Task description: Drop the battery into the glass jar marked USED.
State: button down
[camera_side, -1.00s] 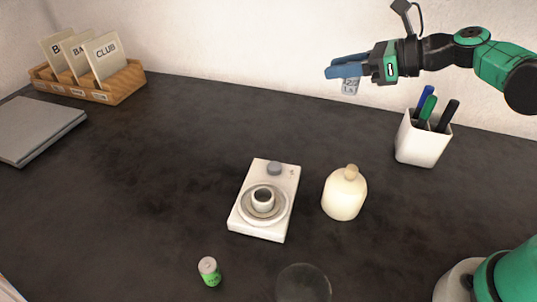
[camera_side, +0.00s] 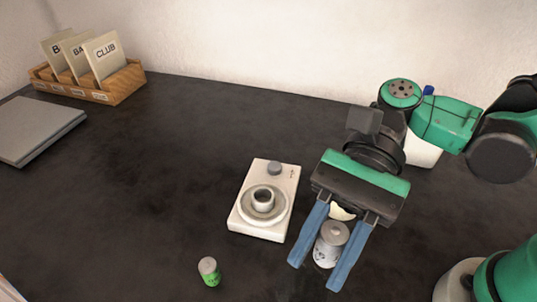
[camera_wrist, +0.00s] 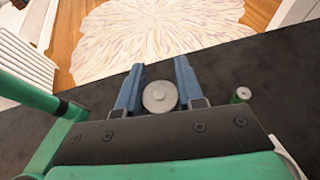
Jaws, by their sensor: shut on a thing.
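My gripper (camera_side: 320,277) is shut on a grey-white cylinder (camera_side: 328,249) with dark print, held between blue fingers at the front of the desk. Its round grey end shows in the wrist view (camera_wrist: 160,96). A small green cylinder with a silver top, like a battery (camera_side: 209,273), stands upright on the desk to the left, apart from my gripper; it also shows in the wrist view (camera_wrist: 242,94). I cannot tell from its print whether the held cylinder is a battery. I cannot make out a glass jar or a USED mark now.
A white device with a round dial-like top (camera_side: 247,219) stands left of my gripper. A cream bottle (camera_side: 341,212) is mostly hidden behind my gripper, and a white pen cup (camera_side: 422,152) is partly hidden by my arm. A wooden card rack (camera_side: 105,92) and grey slab (camera_side: 38,130) are far left.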

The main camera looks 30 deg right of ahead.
aim_at(323, 263)
jog(key=shift+f, duration=2.15)
jog(key=shift+c, duration=2.4)
grip_release()
jog(key=v, duration=0.5)
jog(key=shift+d+r, duration=0.15)
jog(key=shift+d, duration=0.15)
jog(key=shift+w, duration=0.15)
